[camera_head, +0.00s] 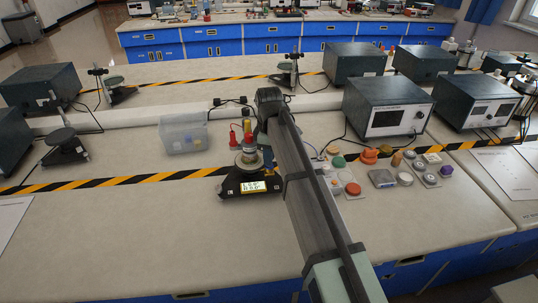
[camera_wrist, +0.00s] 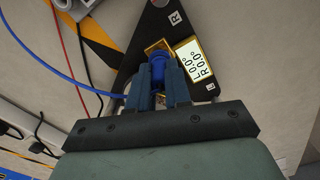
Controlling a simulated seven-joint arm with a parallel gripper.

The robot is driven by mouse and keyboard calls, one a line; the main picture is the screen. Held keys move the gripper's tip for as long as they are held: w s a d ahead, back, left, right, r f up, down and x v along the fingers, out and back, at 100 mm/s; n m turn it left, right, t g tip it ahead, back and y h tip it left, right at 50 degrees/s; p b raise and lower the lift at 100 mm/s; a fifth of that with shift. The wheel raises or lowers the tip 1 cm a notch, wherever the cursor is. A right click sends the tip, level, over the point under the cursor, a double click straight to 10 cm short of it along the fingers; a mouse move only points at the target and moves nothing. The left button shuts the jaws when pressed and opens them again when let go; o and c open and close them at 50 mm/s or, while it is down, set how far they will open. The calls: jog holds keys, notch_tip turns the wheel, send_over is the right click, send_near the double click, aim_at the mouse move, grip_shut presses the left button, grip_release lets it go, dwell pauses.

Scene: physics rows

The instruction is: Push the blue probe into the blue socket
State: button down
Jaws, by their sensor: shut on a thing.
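In the wrist view my gripper (camera_wrist: 159,72) is shut on the blue probe (camera_wrist: 157,58), which sits between its two dark fingers. The probe's tip end is at a small brass-coloured square frame (camera_wrist: 163,43) on the black base (camera_wrist: 150,22). The blue socket is not clearly visible, and I cannot tell how deep the probe is. In the head view the black base (camera_head: 232,187) stands on the bench below my arm, with a lit display (camera_head: 253,186). My fingers are mostly hidden there.
Two red plugs (camera_head: 233,137) stand on the device's left side. A clear bin (camera_head: 184,133) is to the left. Several small coloured parts (camera_head: 353,188) and a dark instrument box (camera_head: 388,106) are to the right. Red, black and blue cables (camera_wrist: 75,75) cross the wrist view's left.

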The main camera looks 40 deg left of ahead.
jog(key=shift+f, duration=0.2)
jog(key=c, duration=1)
grip_release()
jog(key=shift+s, duration=0.1)
jog(key=shift+o, duration=0.4)
jog(key=shift+o, duration=0.9)
jog(key=shift+r, duration=0.1)
jog(key=shift+r, duration=3.7)
